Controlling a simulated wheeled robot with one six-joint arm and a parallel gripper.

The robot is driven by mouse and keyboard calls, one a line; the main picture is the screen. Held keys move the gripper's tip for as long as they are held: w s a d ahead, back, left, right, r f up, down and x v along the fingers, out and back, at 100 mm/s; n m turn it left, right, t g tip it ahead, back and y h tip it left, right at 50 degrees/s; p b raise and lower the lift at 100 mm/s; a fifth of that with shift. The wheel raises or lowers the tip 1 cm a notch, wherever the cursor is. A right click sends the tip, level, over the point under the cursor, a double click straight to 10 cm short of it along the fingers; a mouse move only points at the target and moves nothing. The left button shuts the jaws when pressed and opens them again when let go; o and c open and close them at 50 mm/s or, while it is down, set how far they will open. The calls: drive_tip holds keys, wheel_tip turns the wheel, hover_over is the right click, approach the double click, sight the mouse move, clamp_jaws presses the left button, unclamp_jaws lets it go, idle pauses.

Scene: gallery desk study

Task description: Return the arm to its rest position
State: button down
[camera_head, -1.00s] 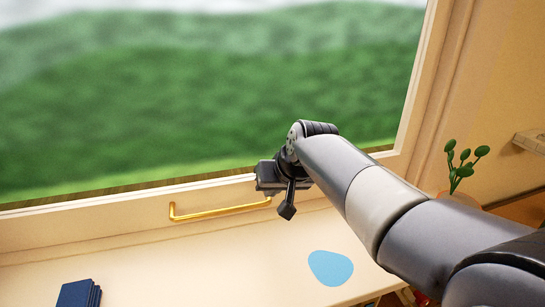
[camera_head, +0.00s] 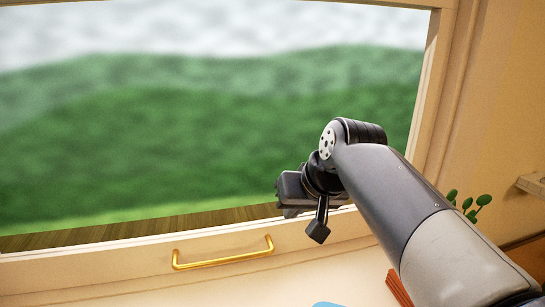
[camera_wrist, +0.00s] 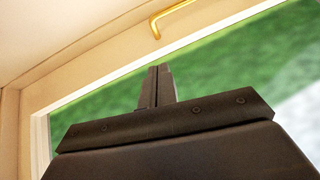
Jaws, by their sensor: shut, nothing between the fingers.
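My arm reaches in from the lower right of the head view, and its dark wrist and gripper (camera_head: 292,194) are in front of the lower part of the window. The fingertips cannot be made out there. In the wrist view my gripper (camera_wrist: 158,85) has its two fingers together with nothing between them. It points toward the window, and that picture looks upside down.
A pale window frame (camera_head: 120,268) carries a gold handle (camera_head: 222,254), left of and below my gripper; the handle also shows in the wrist view (camera_wrist: 180,12). A green plant (camera_head: 470,206) stands at the right. A blue patch (camera_head: 327,304) shows at the bottom edge.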

hover_over(271, 248)
drive_tip(key=s+d, duration=0.1)
drive_tip(key=d, duration=0.1)
wheel_tip(271, 248, down, 7)
drive_tip(key=f+b, duration=0.2)
drive_tip(key=f, duration=0.1)
drive_tip(key=shift+w+a+f, duration=0.2)
drive_tip(key=shift+a+f, duration=0.05)
drive_tip(key=shift+a, duration=0.15)
drive_tip(key=shift+s+a+f+b, duration=0.1)
drive_tip(key=shift+s+f+b, duration=0.1)
drive_tip(key=shift+f+b, duration=0.3)
drive_tip(key=shift+s+a+f+b, duration=0.1)
drive_tip(key=shift+s+f+b, duration=0.05)
drive_tip(key=shift+f+b, duration=0.3)
drive_tip(key=shift+f, duration=0.1)
